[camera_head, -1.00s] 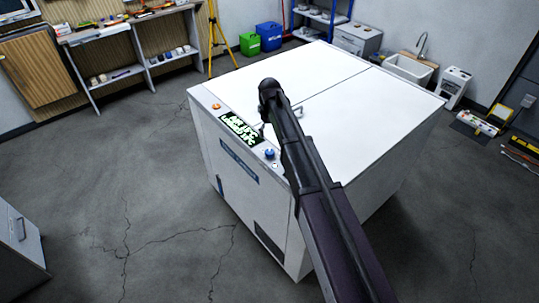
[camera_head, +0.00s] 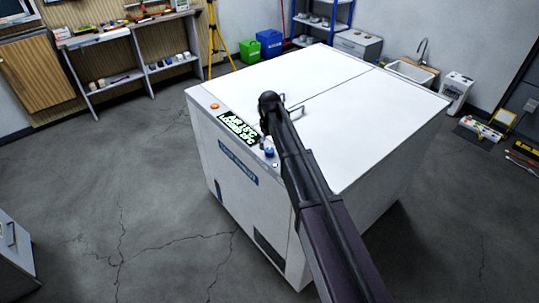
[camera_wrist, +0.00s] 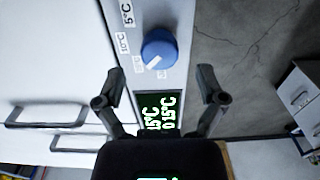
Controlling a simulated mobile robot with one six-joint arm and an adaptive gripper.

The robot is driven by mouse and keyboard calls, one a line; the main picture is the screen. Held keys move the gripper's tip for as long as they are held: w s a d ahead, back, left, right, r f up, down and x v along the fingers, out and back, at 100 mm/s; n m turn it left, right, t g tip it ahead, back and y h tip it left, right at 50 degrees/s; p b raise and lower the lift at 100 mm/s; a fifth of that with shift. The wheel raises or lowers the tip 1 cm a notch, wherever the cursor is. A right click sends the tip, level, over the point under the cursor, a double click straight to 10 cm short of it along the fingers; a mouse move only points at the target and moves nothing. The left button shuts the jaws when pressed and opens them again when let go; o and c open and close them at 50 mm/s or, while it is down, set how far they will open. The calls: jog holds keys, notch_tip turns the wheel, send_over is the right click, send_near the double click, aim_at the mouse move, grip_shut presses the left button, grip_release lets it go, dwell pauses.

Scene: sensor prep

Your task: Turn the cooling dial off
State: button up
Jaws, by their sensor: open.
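The cooling dial (camera_wrist: 159,48) is a blue round knob with a white pointer mark, on the white cabinet's top edge strip. In the wrist view its mark points down and left, towards a small temperature label. In the head view the dial (camera_head: 269,148) sits just right of the lit green display (camera_head: 238,128), close beside my arm. My gripper (camera_wrist: 160,84) is open and empty. In the wrist view its two fingers stand apart, with the display (camera_wrist: 160,112) between them and the dial ahead of their tips. No contact with the dial shows.
The white cabinet (camera_head: 330,75) has lid handles (camera_head: 295,110) near my arm. An orange button (camera_head: 215,106) is at the strip's far end. Temperature labels (camera_wrist: 127,14) lie beside the dial. The cracked floor (camera_head: 120,190) left of the cabinet is clear.

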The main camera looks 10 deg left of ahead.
aim_at(270, 150)
jog(key=shift+f+b, duration=1.55)
jog(key=shift+f, duration=0.3)
jog(key=c, duration=1.1)
